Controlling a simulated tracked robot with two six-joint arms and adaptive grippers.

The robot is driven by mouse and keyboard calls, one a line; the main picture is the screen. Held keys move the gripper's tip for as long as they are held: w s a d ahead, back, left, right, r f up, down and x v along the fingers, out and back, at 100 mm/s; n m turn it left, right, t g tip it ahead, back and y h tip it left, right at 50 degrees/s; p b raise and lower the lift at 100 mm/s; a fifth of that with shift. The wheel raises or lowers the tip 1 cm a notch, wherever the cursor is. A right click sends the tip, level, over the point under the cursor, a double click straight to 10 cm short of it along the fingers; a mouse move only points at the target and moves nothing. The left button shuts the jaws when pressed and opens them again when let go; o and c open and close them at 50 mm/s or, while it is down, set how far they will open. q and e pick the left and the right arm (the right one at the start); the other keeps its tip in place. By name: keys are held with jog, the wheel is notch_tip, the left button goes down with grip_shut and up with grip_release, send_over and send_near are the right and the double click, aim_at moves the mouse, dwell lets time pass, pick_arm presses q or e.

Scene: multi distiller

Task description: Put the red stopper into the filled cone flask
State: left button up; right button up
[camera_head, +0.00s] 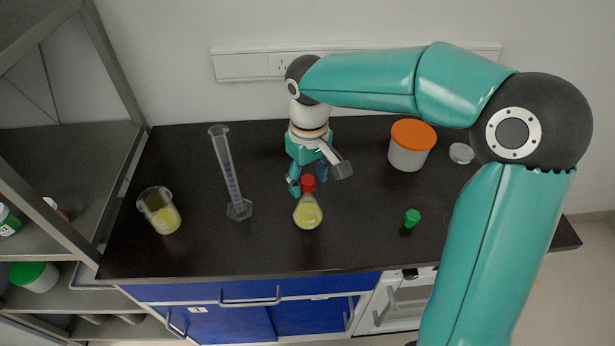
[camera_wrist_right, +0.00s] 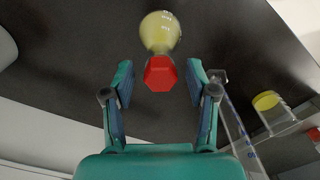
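The cone flask (camera_head: 308,215) with yellow liquid stands upright on the dark bench. The red stopper (camera_head: 308,184) sits at the top of its neck. In the right wrist view the stopper (camera_wrist_right: 160,74) has a six-sided top and lines up with the flask (camera_wrist_right: 160,32). My right gripper (camera_head: 318,178) is just behind the stopper in the head view. In the wrist view its fingers (camera_wrist_right: 160,80) are open on both sides of the stopper, with a gap on each side. How deep the stopper sits is hard to tell. My left gripper is not in view.
A tall measuring cylinder (camera_head: 230,175) and a beaker with yellow liquid (camera_head: 160,212) stand left of the flask. A green stopper (camera_head: 411,217), a white tub with an orange lid (camera_head: 409,150) and a grey disc (camera_head: 461,153) are to the right. The bench's front middle is clear.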

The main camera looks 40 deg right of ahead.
jog(key=shift+r, duration=0.1)
notch_tip(320, 180, up, 12)
dwell(0.6)
dwell(0.4)
